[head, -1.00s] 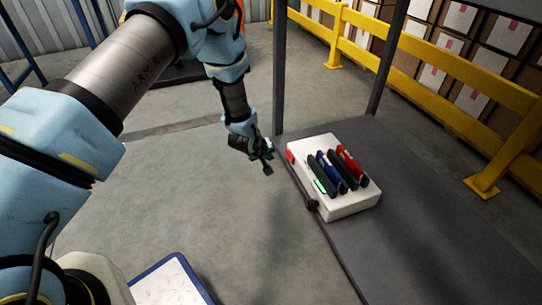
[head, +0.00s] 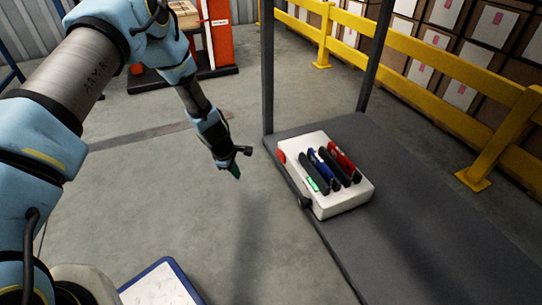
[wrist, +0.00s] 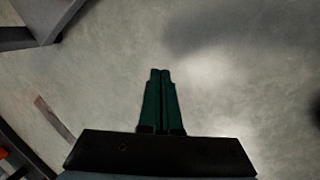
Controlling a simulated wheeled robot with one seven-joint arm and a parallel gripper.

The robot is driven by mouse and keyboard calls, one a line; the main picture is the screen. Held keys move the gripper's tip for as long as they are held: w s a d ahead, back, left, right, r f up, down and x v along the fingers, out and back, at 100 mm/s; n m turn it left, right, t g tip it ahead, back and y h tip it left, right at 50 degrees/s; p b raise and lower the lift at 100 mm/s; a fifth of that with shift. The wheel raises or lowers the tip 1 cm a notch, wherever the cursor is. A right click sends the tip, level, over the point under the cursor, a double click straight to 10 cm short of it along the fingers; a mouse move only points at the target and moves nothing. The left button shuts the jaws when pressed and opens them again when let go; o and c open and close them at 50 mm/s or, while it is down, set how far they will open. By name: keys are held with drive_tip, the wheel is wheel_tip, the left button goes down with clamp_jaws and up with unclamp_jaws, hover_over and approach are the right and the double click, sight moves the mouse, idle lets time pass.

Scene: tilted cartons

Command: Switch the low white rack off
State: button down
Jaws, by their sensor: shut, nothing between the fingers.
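The low white rack (head: 345,201) lies on a dark grey platform, right of centre in the head view. Several upright slabs, black, blue and red, stand in its slots. A red part (head: 281,156) sits at its far left corner, a green patch (head: 312,184) shows near its front left, and a black knob (head: 305,203) sits at its left edge. My gripper (head: 236,173) is left of the rack, apart from it, over the floor. In the wrist view my gripper's green fingers (wrist: 160,75) are together and empty; the rack is not seen there.
The dark grey platform (head: 410,235) has free room right of the rack, and dark posts (head: 268,75) rise from its far side. A yellow barrier (head: 440,65) and stacked cartons stand behind. A blue-edged white panel (head: 160,288) is at the bottom. Floor (head: 150,200) is open at left.

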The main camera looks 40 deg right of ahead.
drive_tip(key=w+d+r+n+g+h+b, duration=0.1)
drive_tip(key=w+d+r+n+g+h, duration=0.1)
drive_tip(key=n, duration=0.7)
drive_tip(key=w+d+r+h, duration=0.1)
drive_tip(key=d+r+h, duration=0.1)
drive_tip(key=d+h, duration=0.1)
drive_tip(key=shift+d+r+h, duration=0.3)
drive_tip(key=shift+d+r, duration=0.1)
drive_tip(key=shift+d, duration=0.35)
drive_tip(key=b, duration=0.7)
approach(278, 156)
drive_tip(key=shift+w+x, duration=0.1)
drive_tip(key=shift+x, duration=1.35)
drive_tip(key=shift+w+x, duration=0.15)
drive_tip(key=shift+x, duration=1.35)
drive_tip(key=shift+g, duration=0.3)
